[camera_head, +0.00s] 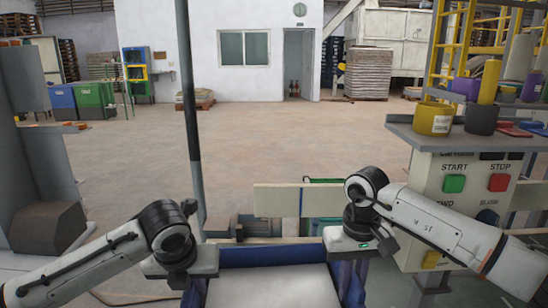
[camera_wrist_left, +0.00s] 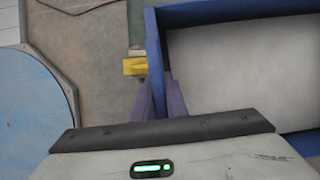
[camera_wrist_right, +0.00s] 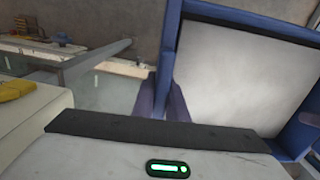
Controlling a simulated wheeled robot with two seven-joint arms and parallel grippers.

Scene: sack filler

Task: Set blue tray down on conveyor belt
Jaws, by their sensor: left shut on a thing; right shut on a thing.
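A blue tray (camera_head: 272,256) with a pale grey inside is at the bottom centre of the head view, its near part cut off by the picture edge. My left gripper (camera_head: 195,290) is shut on its left wall, and my right gripper (camera_head: 352,284) is shut on its right wall. The tray wall also shows between the fingers in the left wrist view (camera_wrist_left: 154,60) and the right wrist view (camera_wrist_right: 172,55). The tray's inside looks empty where it shows. What lies under the tray is hidden. I cannot clearly make out the conveyor belt.
A long cream panel (camera_head: 280,201) stands just beyond the tray, with a dark motor-like unit (camera_head: 252,228) below it. A grey post (camera_head: 193,130) rises left of centre. A control box (camera_head: 455,190) with START and STOP buttons stands at right, below a shelf of containers. Open floor lies beyond.

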